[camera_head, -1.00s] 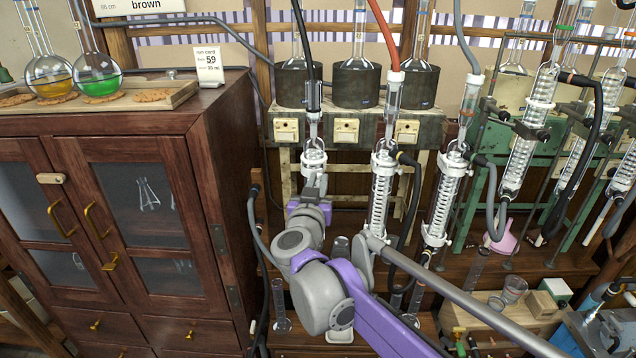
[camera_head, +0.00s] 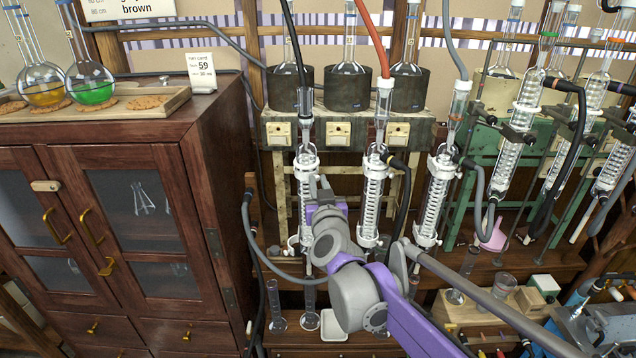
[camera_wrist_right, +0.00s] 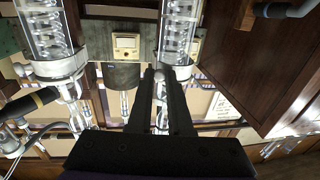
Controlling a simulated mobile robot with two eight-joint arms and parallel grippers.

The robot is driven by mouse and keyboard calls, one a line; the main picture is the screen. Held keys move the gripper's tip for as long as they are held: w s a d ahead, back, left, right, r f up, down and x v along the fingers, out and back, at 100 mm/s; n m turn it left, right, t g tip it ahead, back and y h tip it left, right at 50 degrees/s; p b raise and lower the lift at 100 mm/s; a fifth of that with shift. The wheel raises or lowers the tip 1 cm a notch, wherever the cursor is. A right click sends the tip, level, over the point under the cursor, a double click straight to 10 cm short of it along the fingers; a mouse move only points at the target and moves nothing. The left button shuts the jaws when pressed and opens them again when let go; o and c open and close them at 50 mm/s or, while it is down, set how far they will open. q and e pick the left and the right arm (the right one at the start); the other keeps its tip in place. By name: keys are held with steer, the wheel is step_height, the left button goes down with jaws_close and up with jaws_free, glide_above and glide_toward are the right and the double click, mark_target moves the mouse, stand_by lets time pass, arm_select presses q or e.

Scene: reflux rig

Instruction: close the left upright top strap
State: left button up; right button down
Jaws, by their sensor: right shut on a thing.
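The left upright (camera_head: 305,205) is a glass condenser with a coil inside, standing in front of the pale bench. Its white top strap (camera_head: 306,162) rings its upper end; it also shows as a pale collar in the right wrist view (camera_wrist_right: 184,72). My right gripper (camera_head: 318,184) is at the right side of this upright, close to the strap. In the right wrist view, my gripper's two dark fingers (camera_wrist_right: 158,76) are nearly together at the collar's edge, shut on a small part of the strap. Whether the strap is latched cannot be told. My left gripper is out of view.
The middle upright (camera_head: 371,205) and right upright (camera_head: 435,200) stand close by on the right, with hoses. A wooden cabinet (camera_head: 205,150) stands at the left. Glass cylinders (camera_head: 275,305) stand below. Dark heating mantles (camera_head: 347,88) sit on the bench behind.

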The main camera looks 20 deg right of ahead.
steer(key=c, duration=0.8)
jaws_free()
steer(key=shift+f, duration=0.1)
steer(key=shift+c, duration=0.2)
steer(key=s+a, duration=0.1)
steer(key=s, duration=0.9)
steer(key=shift+s+a+b, duration=0.25)
steer(key=shift+s+b, duration=0.1)
steer(key=shift+s, duration=0.05)
